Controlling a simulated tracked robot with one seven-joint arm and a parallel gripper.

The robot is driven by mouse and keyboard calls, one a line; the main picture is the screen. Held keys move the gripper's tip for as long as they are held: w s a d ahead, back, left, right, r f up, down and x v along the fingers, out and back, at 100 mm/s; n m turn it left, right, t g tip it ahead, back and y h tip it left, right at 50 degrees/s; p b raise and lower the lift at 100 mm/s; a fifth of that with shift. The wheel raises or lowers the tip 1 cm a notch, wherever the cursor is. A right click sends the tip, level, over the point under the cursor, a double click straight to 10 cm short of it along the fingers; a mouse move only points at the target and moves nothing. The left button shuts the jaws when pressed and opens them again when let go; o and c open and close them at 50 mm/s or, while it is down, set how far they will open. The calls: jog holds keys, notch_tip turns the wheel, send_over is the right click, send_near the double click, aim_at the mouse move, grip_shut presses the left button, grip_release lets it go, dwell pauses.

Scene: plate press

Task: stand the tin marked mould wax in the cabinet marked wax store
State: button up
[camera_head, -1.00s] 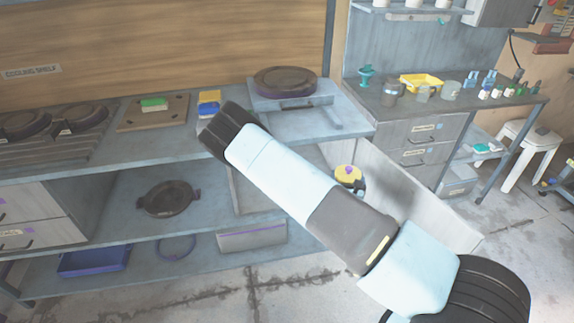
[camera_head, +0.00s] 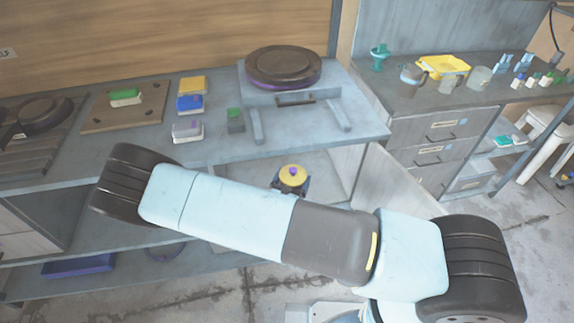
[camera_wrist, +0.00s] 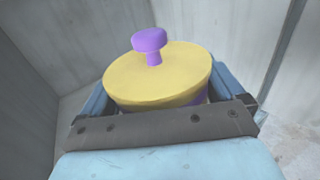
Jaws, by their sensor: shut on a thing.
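The tin has a yellow lid (camera_wrist: 158,78) with a purple knob; no marking on it can be read. My gripper (camera_wrist: 160,100) is shut on the tin, its blue fingers on either side, and the lid looks about level. In the head view the tin (camera_head: 292,177) and the gripper (camera_head: 291,187) are under the right end of the bench, at the open cabinet (camera_head: 335,165). Grey panels surround the tin in the wrist view. My arm hides the lower cabinet, and I cannot tell whether the tin touches its floor. No wax store label shows.
The cabinet's pale open door (camera_head: 392,180) stands to the right of the tin. The bench top (camera_head: 290,145) is above, carrying a round dark press plate (camera_head: 284,66) and several small blocks. Drawers (camera_head: 430,130) and a white stool (camera_head: 545,130) stand farther right.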

jog(key=w+f, duration=0.2)
jog(key=w, duration=0.2)
jog(key=w+d+f, duration=0.1)
jog(key=w+f, duration=0.2)
jog(key=w, duration=0.1)
jog(key=w+d+f, duration=0.1)
jog(key=w+f, duration=0.2)
jog(key=w, duration=0.1)
jog(key=shift+w+f, duration=0.8)
jog(key=shift+f, duration=1.6)
jog(key=shift+f, duration=0.1)
jog(key=o, duration=0.7)
